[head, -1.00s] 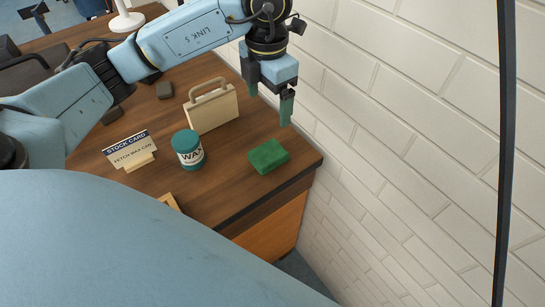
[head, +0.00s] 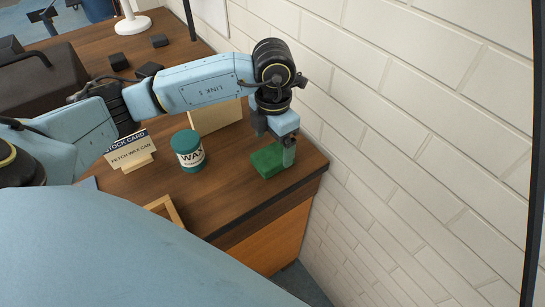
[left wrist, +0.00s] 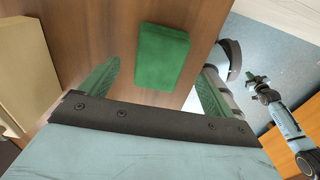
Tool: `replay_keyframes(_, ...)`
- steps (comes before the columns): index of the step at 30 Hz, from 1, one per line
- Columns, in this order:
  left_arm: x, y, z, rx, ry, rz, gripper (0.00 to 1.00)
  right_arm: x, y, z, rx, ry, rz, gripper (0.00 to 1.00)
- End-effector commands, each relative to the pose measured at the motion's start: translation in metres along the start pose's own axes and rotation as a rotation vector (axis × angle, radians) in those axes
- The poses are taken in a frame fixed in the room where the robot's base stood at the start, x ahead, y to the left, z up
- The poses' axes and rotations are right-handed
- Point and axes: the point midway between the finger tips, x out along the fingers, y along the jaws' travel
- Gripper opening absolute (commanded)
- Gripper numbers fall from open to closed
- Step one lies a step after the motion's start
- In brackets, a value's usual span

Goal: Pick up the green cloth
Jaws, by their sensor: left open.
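The green cloth (head: 266,161) is a folded block lying on the wooden desk near its right corner. In the left wrist view the cloth (left wrist: 162,56) lies ahead of the fingertips, roughly between their lines. My left gripper (head: 276,150) is over the cloth in the head view, with one finger hanging in front of its right side. In the left wrist view the two green fingers of my left gripper (left wrist: 157,75) stand wide apart with nothing between them.
A wax can (head: 188,152) and a stock card (head: 130,150) stand left of the cloth. A cream box (head: 216,117) is partly hidden behind my arm. A white brick wall (head: 420,130) rises close on the right. A wooden frame (head: 165,208) lies at the front edge.

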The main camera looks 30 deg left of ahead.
Motion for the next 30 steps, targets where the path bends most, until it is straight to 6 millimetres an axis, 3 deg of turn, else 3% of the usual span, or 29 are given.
replay_keyframes(7,0.037,0.001,-0.001,0.000,0.002,-0.002,0.89,-0.001,0.000,0.001,0.000,-0.002,0.000,0.00)
replay_keyframes(16,0.043,0.002,-0.001,0.001,0.000,0.000,0.89,-0.001,0.000,0.002,0.000,-0.004,0.000,0.00)
replay_keyframes(27,0.042,0.002,-0.001,0.001,0.000,0.000,0.42,-0.001,0.000,0.003,0.000,-0.006,0.000,0.00)
replay_keyframes(30,0.042,0.002,-0.001,0.000,0.000,0.000,0.41,-0.001,0.000,0.003,0.000,-0.006,0.000,0.00)
